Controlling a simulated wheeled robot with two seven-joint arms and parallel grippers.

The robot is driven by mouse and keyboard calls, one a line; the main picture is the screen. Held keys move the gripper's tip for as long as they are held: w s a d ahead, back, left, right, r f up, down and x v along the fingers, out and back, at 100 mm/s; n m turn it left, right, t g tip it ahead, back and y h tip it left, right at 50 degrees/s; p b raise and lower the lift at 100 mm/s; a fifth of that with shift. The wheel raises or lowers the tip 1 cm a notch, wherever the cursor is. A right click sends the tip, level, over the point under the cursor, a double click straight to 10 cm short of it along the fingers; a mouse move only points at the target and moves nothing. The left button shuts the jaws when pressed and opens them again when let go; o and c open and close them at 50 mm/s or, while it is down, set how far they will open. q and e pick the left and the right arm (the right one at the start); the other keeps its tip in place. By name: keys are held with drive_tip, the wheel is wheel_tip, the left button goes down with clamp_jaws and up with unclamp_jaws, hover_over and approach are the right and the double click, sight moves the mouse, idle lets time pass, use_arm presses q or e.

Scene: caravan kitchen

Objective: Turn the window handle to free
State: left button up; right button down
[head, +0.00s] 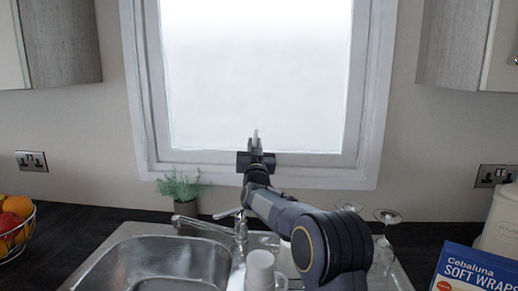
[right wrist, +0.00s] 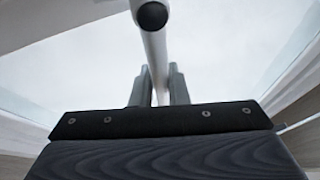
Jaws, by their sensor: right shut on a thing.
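The window (head: 262,80) is a frosted pane in a white frame above the sink. My right gripper (head: 256,146) is at the middle of the window's lower frame, with its arm coming up from the lower right. The tip of the pale window handle (head: 256,134) shows just above the gripper and points up. In the right wrist view the handle (right wrist: 157,62) is a light bar with a dark round end, and it runs between the two fingers of my right gripper (right wrist: 158,85). The gripper is shut on it. The handle's base is hidden. My left gripper is out of view.
Below are a metal sink (head: 165,262) with a tap (head: 205,225), a white mug (head: 260,270) and upturned glasses (head: 387,217). A small plant (head: 183,188) stands left of my arm. A fruit basket (head: 15,228) is at far left, a blue box (head: 472,272) at right.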

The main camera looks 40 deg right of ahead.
drive_tip(key=shift+w+a+f+n+y, duration=0.1)
drive_tip(key=shift+w+a+n+y, duration=0.15)
drive_tip(key=shift+n+y, duration=0.25)
drive_tip(key=c, duration=1.4)
unclamp_jaws()
drive_tip(key=b+v, duration=0.2)
drive_tip(key=v, duration=0.6)
